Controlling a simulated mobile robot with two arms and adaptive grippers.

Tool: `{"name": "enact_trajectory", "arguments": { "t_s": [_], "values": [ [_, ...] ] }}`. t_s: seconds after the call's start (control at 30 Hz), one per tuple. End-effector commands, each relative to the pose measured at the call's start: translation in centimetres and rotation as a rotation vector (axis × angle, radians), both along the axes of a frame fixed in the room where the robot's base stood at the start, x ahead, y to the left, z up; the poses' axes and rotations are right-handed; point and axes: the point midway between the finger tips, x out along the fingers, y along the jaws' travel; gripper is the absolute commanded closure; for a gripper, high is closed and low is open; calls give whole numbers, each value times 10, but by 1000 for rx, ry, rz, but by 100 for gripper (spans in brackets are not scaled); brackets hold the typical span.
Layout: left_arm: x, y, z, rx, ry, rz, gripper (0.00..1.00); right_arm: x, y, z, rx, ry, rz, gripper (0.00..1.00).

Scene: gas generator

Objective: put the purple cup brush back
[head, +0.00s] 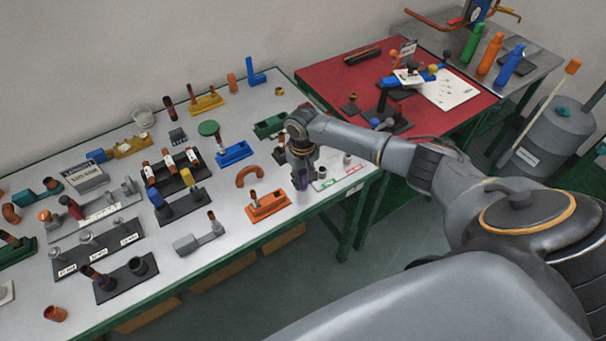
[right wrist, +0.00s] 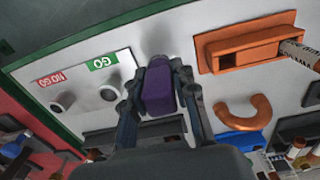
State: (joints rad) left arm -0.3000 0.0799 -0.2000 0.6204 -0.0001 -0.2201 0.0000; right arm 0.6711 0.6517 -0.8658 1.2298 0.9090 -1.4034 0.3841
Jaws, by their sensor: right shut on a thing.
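The purple cup brush (right wrist: 158,92) is between the fingers of my right gripper (right wrist: 160,85) in the right wrist view, and the fingers are shut on it. In the head view, my right gripper (head: 303,178) points down over the front right part of the grey-topped table (head: 225,215), with a little purple showing between its fingers. Whether the brush touches the table is hard to tell. My left gripper is not in view.
The white GO/NO GO plate (head: 343,178) with grey cylinders lies right of my gripper. An orange holder (head: 268,207), a curved brown pipe (head: 250,177) and a blue holder (head: 235,154) stand left of it. A red-topped table (head: 345,88) is behind.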

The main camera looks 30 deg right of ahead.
Motion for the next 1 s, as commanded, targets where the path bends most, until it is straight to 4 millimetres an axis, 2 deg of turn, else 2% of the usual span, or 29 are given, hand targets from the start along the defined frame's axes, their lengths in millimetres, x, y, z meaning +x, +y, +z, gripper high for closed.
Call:
{"name": "enact_trajectory", "arguments": {
  "t_s": [0.7,0.73,0.83,1.0],
  "values": [
    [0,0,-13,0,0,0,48,0,0,-22,0,1,0,95],
    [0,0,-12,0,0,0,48,0,0,-21,0,0,0,66],
    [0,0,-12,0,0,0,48,0,0,-21,0,0,1,46],
    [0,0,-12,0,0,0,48,0,0,-21,0,0,1,46]
  ]
}}
